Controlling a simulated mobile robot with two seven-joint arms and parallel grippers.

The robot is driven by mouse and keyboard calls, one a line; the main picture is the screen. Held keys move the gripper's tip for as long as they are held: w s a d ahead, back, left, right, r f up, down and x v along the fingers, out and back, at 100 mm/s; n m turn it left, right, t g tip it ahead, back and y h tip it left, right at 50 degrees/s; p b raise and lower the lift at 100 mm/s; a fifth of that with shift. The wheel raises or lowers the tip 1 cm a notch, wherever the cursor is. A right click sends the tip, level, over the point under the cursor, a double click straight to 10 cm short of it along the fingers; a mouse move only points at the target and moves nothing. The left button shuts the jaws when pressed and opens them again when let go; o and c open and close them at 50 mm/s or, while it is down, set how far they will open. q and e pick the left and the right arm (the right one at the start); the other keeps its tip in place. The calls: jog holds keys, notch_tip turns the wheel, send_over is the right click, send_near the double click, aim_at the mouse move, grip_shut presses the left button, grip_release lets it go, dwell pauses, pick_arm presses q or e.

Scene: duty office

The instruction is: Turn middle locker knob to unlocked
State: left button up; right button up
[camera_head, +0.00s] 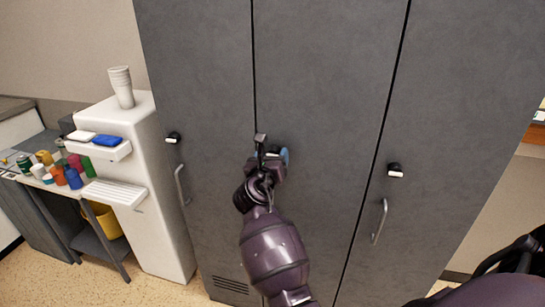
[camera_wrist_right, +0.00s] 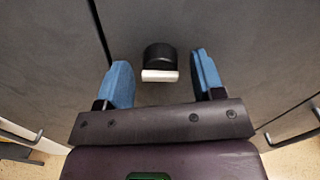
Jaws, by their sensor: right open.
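The middle locker (camera_head: 330,70) is a tall grey door between two similar doors. In the right wrist view the knob (camera_wrist_right: 160,57) is a black round base with a white bar lying level across the picture. My right gripper's blue fingers (camera_wrist_right: 162,68) are open, one on each side of the knob, with gaps to it. They do not appear to touch the knob. My left gripper is not in view.
The left locker has a black and white knob (camera_head: 173,138) and a handle (camera_head: 181,186). The right locker has a knob (camera_head: 395,170) and a handle (camera_head: 379,221). A white dispenser (camera_head: 160,190) with cups (camera_head: 121,86) stands left of the lockers.

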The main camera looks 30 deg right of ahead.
jog(key=c, duration=0.9)
jog(key=shift+m+b, duration=0.6)
jog(key=shift+m, duration=8.3)
jog(key=o, duration=0.9)
